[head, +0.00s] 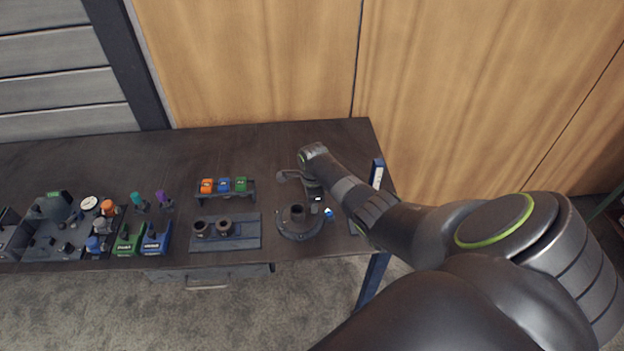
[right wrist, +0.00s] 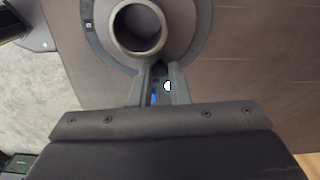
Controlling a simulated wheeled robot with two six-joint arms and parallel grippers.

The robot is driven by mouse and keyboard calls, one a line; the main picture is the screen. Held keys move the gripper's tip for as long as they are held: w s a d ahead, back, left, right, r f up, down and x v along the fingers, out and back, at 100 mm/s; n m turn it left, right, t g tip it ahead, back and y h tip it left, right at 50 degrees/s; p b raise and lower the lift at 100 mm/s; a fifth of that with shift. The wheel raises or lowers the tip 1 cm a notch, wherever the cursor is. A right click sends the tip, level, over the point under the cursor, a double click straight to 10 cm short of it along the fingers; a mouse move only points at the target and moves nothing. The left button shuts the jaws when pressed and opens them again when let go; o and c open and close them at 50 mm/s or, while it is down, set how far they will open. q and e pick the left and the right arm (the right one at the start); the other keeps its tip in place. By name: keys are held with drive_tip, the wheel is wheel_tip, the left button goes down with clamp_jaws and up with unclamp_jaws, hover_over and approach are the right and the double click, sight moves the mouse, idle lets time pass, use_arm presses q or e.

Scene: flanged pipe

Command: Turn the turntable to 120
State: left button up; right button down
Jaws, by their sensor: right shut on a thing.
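The turntable (head: 281,231) is a dark grey round disc near the front edge of the table, right of the middle. A dark upright pipe (head: 297,213) stands at its centre; its open end (right wrist: 139,27) shows from above in the right wrist view. My right gripper (right wrist: 160,75) is at the turntable's rim, its fingers close together on a small handle there, mostly hidden between them. A blue and white bit (head: 328,214) shows beside the gripper. The number the turntable stands at is too small to read. My left gripper is not in view.
Left of the turntable is a dark plate (head: 251,238) with two short pipes. Behind it stands a rack (head: 218,196) with orange, blue and green blocks. Several bins and tools fill the left table.

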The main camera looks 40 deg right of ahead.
sight(313, 222)
drive_tip(key=shift+s+a+m, duration=0.2)
drive_tip(key=shift+s+m, duration=0.25)
drive_tip(key=shift+m, duration=0.75)
drive_tip(key=shift+s+a+m, duration=0.2)
drive_tip(key=shift+s+m, duration=0.2)
drive_tip(key=shift+m, duration=0.8)
drive_tip(key=shift+s+a+m, duration=0.3)
drive_tip(key=shift+a+m, duration=0.05)
drive_tip(key=shift+m, duration=0.75)
drive_tip(key=shift+s+a+m, duration=0.3)
drive_tip(key=shift+m, duration=0.8)
drive_tip(key=shift+a+m, duration=0.15)
drive_tip(key=shift+m, duration=0.25)
drive_tip(key=c, duration=1.4)
unclamp_jaws()
drive_tip(key=shift+s, duration=0.1)
drive_tip(key=shift+o, duration=0.2)
drive_tip(key=shift+r, duration=0.1)
